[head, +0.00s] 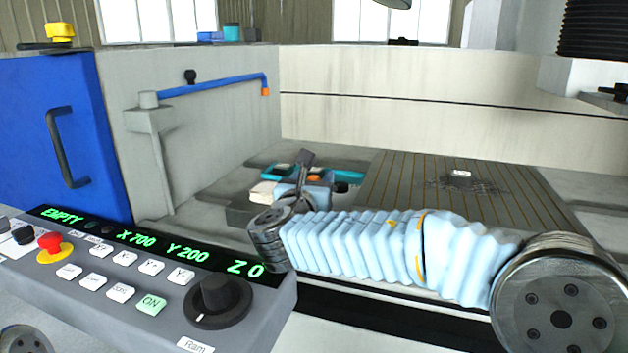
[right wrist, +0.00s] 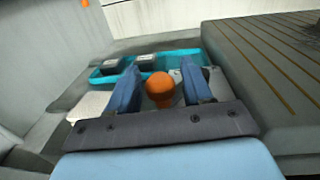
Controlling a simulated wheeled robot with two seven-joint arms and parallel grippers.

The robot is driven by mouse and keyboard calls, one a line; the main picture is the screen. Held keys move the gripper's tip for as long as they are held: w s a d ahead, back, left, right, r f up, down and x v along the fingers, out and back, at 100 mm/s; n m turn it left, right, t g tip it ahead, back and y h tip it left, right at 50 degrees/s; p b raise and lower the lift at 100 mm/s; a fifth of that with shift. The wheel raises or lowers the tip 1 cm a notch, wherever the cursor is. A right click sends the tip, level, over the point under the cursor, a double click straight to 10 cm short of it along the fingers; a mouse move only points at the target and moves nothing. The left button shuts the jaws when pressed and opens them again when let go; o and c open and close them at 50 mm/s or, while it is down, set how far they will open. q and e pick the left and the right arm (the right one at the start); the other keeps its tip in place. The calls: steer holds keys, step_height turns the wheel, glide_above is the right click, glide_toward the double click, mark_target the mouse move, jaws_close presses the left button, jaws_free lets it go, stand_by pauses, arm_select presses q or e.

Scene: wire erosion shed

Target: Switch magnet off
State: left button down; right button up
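The ribbed plate of brown and grey strips, which looks like the magnet chuck (head: 400,185), lies on the machine bed; its edge also shows in the right wrist view (right wrist: 265,80). A small pale block (head: 461,174) sits on it in a dark patch. An orange ball knob (right wrist: 160,88) stands left of the plate; it shows small in the head view (head: 314,178). My right gripper (right wrist: 161,80) has its two blue fingers apart, one on each side of the knob, with narrow gaps showing. What the knob is fixed to is hidden. My left gripper is out of view.
A teal tray (right wrist: 97,80) with dark items lies just beyond the right gripper. A control panel (head: 225,335) reading EMPTY, X 700, Y 200, Z 0 stands front left, with a red button (head: 50,241). A blue pipe (head: 215,84) runs along the grey wall.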

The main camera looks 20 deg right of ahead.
jaws_close()
steer(key=y+b, duration=0.1)
steer(key=s+n+t+y+b, duration=0.1)
steer(key=shift+d+f+n+y, duration=0.15)
steer(key=shift+d+n+y, duration=0.15)
steer(key=shift+d, duration=0.05)
steer(key=shift+s+r+n+t+y+b, duration=0.15)
steer(key=shift+n+y+b, duration=0.2)
steer(key=shift+y, duration=0.1)
steer(key=shift+s+r+n+t+y+b, duration=0.1)
steer(key=shift+s+n+t+y+b, duration=0.1)
steer(key=shift+n+y, duration=0.2)
jaws_free()
steer(key=shift+o, duration=0.9)
steer(key=b+v, duration=0.1)
steer(key=v, duration=1.2)
steer(key=shift+s, duration=0.4)
